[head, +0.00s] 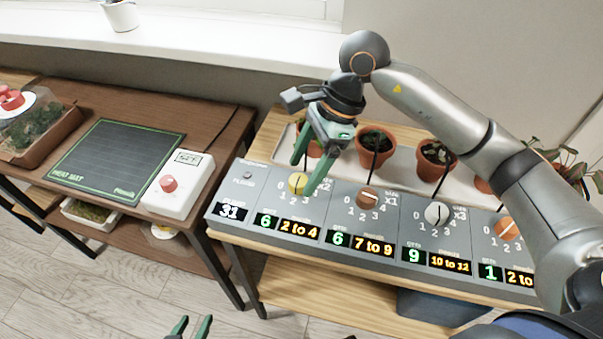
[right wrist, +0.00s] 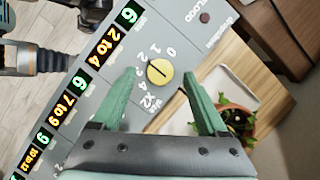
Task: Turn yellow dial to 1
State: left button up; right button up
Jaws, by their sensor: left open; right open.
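The yellow dial (head: 297,183) is the leftmost dial on the grey panel (head: 340,190). It also shows in the right wrist view (right wrist: 159,72), with the numbers 0 to 4 around it and X2 beside it. A dark line on its face seems to point near the 2, but it is small. My right gripper (head: 306,178) is open above the dial. In the right wrist view its green fingers (right wrist: 160,84) stand on either side of the dial, apart from it. My left gripper (head: 190,327) is open and empty, low at the bottom edge.
To the right on the panel are a brown dial (head: 367,198), a white dial (head: 436,213) and an orange dial (head: 507,229), with lit displays below. Potted plants (head: 376,146) stand behind. A white box with a red knob (head: 178,185) stands on the left table.

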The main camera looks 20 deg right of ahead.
jog(key=shift+x, duration=0.9)
jog(key=shift+c, duration=0.2)
grip_shut()
